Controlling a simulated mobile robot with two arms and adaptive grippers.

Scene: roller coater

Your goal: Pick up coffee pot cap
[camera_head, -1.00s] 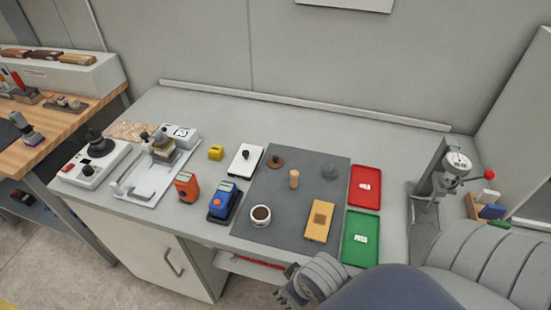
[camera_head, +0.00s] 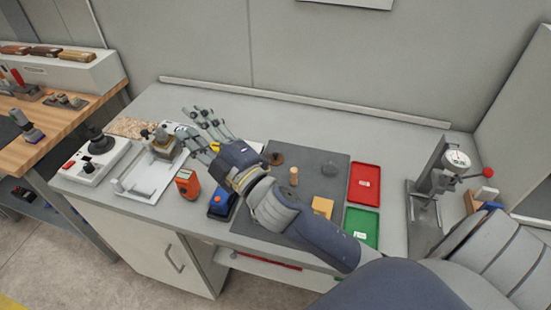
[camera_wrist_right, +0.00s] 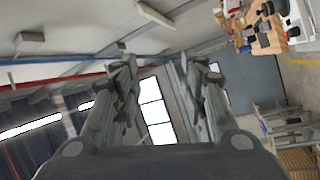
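No thing is clearly recognisable as a coffee pot cap. A small brown disc with a dark knob (camera_head: 276,159) lies at the far left of the dark grey mat (camera_head: 330,158) and may be it; I cannot tell for sure. My right gripper (camera_head: 190,121) is open, with fingers spread, above the back left of the desk, left of the disc and apart from it. In the right wrist view my right gripper (camera_wrist_right: 165,68) shows two separated fingers with nothing between them. My left gripper is not in view. The cup on the mat is hidden behind my right arm.
A wooden peg (camera_head: 294,176) and a grey lump (camera_head: 329,169) stand on the mat. Red (camera_head: 365,184) and green (camera_head: 361,226) trays lie right of it. An orange device (camera_head: 187,184) and a blue one (camera_head: 220,200) stand left. A gauge stand (camera_head: 440,180) is at right.

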